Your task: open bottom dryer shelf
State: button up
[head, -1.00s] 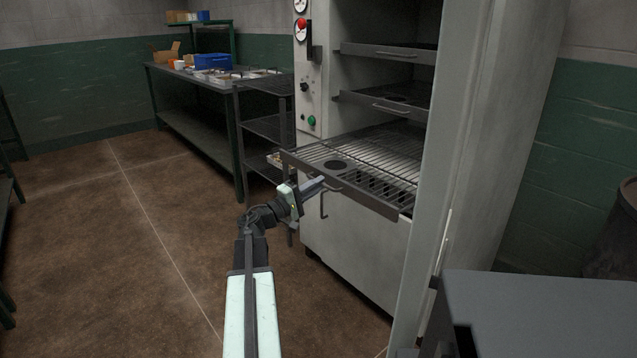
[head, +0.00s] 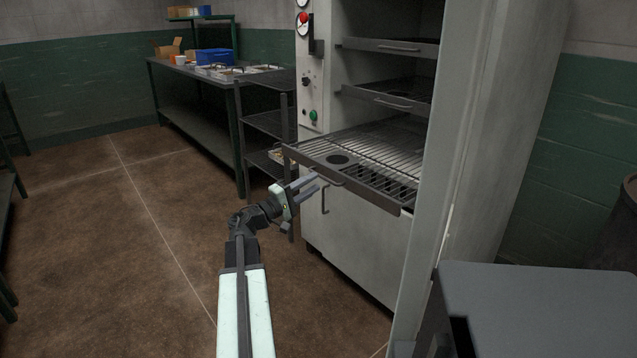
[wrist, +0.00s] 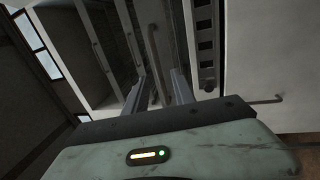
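The bottom dryer shelf (head: 372,187), a wire rack with a dark front rail and a round hole, sticks out of the dryer (head: 362,245) in the head view. Its handle (head: 331,181) is at the left part of the front rail. My gripper (head: 316,182) is just in front of that handle, with its two fingers apart and nothing seen held. In the wrist view my gripper (wrist: 160,84) also shows its fingers spread, with the shelf front between or just beyond them. I cannot tell whether a finger touches the handle.
Two higher shelves (head: 390,46) sit inside the dryer. A vertical handle (head: 324,199) is on the panel below the shelf. The pale upright door edge (head: 440,170) stands to the right. A dark rack (head: 268,125) and a work table (head: 200,120) stand left.

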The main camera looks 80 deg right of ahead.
jog(key=v, duration=0.4)
jog(key=shift+a, duration=0.1)
